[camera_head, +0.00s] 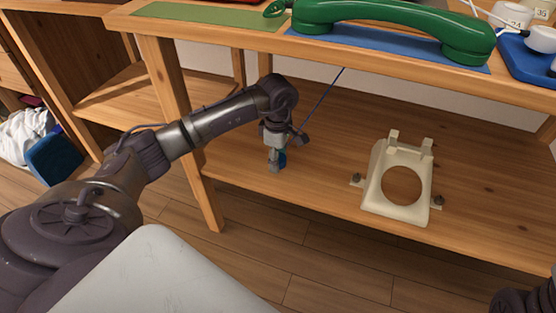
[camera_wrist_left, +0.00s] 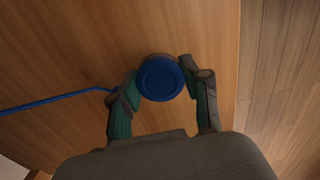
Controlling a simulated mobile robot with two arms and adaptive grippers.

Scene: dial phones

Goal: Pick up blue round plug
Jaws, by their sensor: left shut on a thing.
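The blue round plug (camera_wrist_left: 161,78) sits between the fingertips of my left gripper (camera_wrist_left: 160,85) in the left wrist view. The fingers press on it from both sides. In the head view my left gripper (camera_head: 276,160) is over the lower shelf, and a small blue part of the plug (camera_head: 282,159) shows beside its fingers. A thin blue cord (camera_head: 322,98) runs up from near the gripper toward the upper shelf. I cannot tell whether the plug touches the shelf. Only a dark part of my right arm shows at the bottom right of the head view.
A cream phone base (camera_head: 408,211) with a round hole stands on the lower shelf (camera_head: 320,197), right of the gripper. A green handset (camera_head: 395,22) lies on the upper shelf. A wooden post (camera_head: 183,130) stands left of the gripper. The shelf between gripper and base is clear.

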